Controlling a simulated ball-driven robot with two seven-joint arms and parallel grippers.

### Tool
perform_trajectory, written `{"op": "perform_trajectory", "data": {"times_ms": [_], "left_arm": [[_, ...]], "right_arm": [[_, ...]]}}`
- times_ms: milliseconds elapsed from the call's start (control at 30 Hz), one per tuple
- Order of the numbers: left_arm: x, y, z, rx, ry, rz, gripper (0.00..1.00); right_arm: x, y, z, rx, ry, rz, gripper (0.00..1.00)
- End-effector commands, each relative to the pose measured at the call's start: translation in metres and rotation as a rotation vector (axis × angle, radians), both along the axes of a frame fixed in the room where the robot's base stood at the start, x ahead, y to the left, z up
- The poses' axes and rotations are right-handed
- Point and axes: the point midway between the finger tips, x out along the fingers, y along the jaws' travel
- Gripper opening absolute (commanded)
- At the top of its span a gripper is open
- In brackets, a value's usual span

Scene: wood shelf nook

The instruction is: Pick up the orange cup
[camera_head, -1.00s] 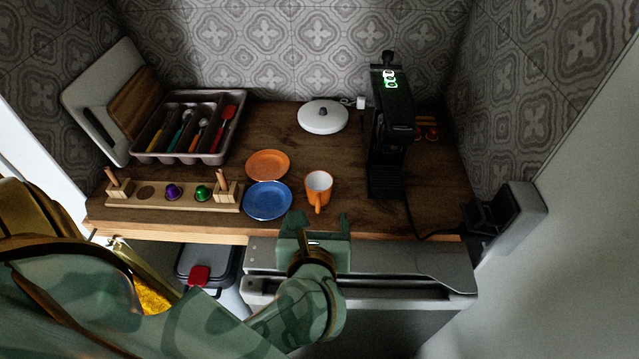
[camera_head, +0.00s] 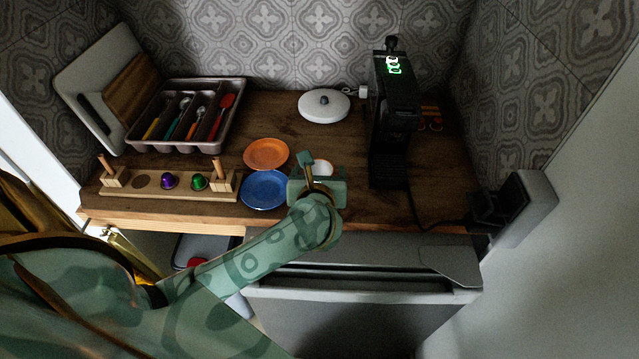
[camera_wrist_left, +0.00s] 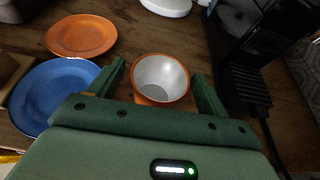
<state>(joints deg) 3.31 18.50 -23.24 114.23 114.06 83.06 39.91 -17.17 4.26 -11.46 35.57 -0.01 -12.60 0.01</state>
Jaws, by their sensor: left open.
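The orange cup (camera_wrist_left: 161,79) stands upright on the wooden counter, its white inside facing up in the left wrist view. In the head view only its upper part (camera_head: 321,168) shows behind my left gripper (camera_head: 322,170). My left gripper is open and empty, and its two fingers also show in the left wrist view (camera_wrist_left: 160,83), one on each side of the cup. Small gaps seem to remain between fingers and cup. The cup's lower part and handle are mostly hidden by the gripper. My right gripper is not in view.
A blue plate (camera_head: 264,190) and an orange plate (camera_head: 266,154) lie just left of the cup. A black coffee machine (camera_head: 390,125) stands to the right, its cable running forward. A cutlery tray (camera_head: 228,135) and a wooden capsule holder (camera_head: 148,190) are left.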

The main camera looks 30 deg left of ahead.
Motion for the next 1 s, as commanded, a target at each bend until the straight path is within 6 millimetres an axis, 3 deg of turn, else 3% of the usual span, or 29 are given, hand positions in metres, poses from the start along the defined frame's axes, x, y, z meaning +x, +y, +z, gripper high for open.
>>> {"op": "perform_trajectory", "data": {"times_ms": [167, 300, 367, 733, 933, 1000], "left_arm": [[0.000, 0.000, 0.001, 0.000, 0.000, 0.000, 0.74], [0.000, 0.000, 0.001, 0.000, 0.000, 0.000, 0.36], [0.000, 0.000, 0.001, 0.000, 0.000, 0.000, 0.23], [0.000, 0.000, 0.008, 0.000, -0.002, -0.001, 0.24], [0.000, -0.001, 0.039, -0.003, -0.008, 0.000, 0.24], [-0.014, -0.001, 0.053, -0.002, -0.006, -0.001, 0.24]], "right_arm": [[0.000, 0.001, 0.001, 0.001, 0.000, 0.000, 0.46], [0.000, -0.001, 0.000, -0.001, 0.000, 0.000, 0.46], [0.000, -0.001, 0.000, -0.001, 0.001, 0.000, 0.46], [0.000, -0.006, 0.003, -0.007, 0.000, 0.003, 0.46], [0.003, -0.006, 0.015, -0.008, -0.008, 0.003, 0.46], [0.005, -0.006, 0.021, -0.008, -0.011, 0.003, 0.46]]}}
